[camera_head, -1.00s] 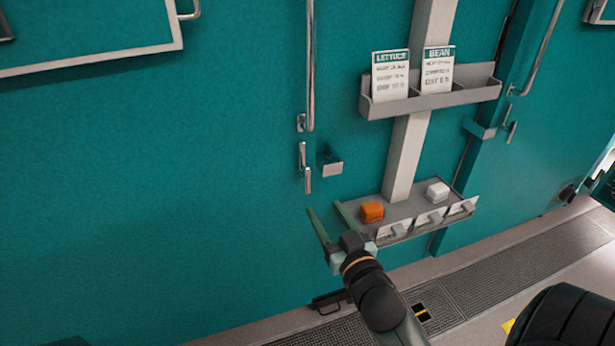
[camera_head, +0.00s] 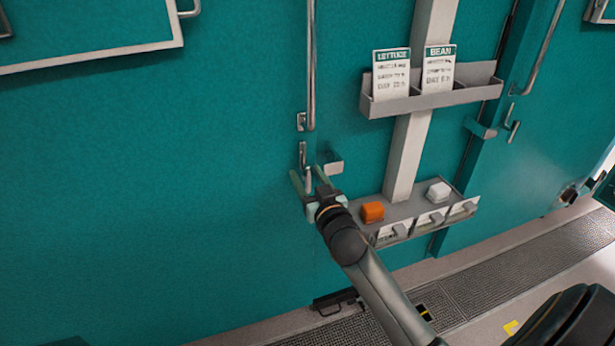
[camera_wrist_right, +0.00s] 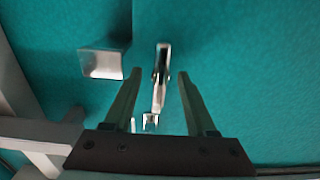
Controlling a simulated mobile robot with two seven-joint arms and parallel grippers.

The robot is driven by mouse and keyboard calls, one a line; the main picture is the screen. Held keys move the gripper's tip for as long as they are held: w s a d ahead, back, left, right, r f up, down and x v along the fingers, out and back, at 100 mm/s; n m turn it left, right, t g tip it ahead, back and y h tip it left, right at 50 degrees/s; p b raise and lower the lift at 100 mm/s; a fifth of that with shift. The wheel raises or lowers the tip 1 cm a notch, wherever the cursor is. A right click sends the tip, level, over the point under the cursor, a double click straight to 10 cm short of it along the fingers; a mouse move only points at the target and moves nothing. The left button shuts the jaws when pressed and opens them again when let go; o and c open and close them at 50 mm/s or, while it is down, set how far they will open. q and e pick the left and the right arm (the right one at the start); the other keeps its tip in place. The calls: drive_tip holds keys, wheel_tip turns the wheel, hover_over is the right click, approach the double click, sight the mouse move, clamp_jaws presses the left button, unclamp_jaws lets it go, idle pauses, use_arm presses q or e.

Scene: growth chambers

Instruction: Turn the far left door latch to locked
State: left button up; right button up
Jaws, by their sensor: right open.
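The metal door latch (camera_head: 303,153) is on the teal door, below the long vertical door handle (camera_head: 311,70). Its lever hangs down. My right gripper (camera_head: 307,173) is open at the lower part of the latch, one finger to each side. In the right wrist view the latch (camera_wrist_right: 162,62) shows between the two spread fingers (camera_wrist_right: 159,75). I cannot tell whether either finger touches it. My left gripper is not in view.
A small metal bracket (camera_head: 334,166) sticks out just right of the latch. A lower shelf (camera_head: 404,208) holds an orange block (camera_head: 372,212) and a white block (camera_head: 438,192). An upper holder (camera_head: 430,98) carries LETTUCE and BEAN cards. The door left of the latch is clear.

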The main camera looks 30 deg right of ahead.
drive_tip(key=shift+w, duration=0.15)
drive_tip(key=shift+c, duration=0.2)
clamp_jaws()
idle(1.2)
